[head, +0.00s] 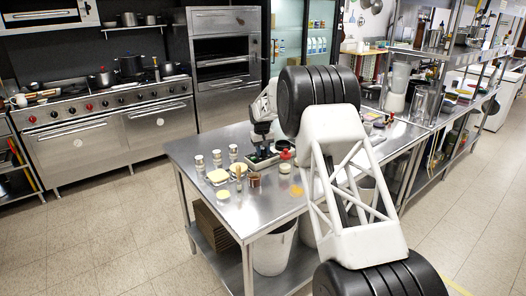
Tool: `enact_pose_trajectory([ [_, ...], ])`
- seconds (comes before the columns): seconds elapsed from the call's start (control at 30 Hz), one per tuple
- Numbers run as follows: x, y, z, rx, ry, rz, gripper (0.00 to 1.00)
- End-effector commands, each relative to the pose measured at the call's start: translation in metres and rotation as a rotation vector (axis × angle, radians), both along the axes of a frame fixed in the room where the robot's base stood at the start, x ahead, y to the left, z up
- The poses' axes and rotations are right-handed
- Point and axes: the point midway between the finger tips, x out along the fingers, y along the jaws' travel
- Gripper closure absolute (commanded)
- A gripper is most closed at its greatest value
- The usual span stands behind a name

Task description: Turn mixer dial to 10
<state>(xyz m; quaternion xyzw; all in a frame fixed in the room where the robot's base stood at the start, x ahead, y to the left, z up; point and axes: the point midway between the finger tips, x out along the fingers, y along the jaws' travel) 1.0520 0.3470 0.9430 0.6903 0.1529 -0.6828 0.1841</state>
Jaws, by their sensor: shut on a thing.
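My arm reaches across the steel worktable (290,207) from the right. My gripper (262,140), dark at its tip, points down near the back of the table. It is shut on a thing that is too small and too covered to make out. Just below it is a low dark item (261,158) with a greenish top; I cannot tell whether this is the mixer. No dial markings or dial setting can be read in this view. My arm hides part of the table to the right of the gripper.
Several shakers (216,158), a yellow block (218,176) and a red-topped jar (285,160) stand close to the gripper. A clear blender (397,88) stands farther right. A stove (105,115) lines the back wall.

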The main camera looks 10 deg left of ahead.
Motion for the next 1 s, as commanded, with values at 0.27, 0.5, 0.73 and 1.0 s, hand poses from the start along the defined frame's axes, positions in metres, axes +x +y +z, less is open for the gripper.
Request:
enact_pose_trajectory([
  [0.27,0.0007,0.0011,0.0008,0.001,-0.002,-0.259,0.92],
  [0.5,0.0012,0.0017,0.0006,0.001,-0.003,-0.487,0.92],
  [0.73,0.0011,0.0017,-0.0002,0.000,-0.001,-0.706,0.92],
  [1.0,0.0016,0.0019,-0.0002,0.001,-0.002,-0.958,0.92],
])
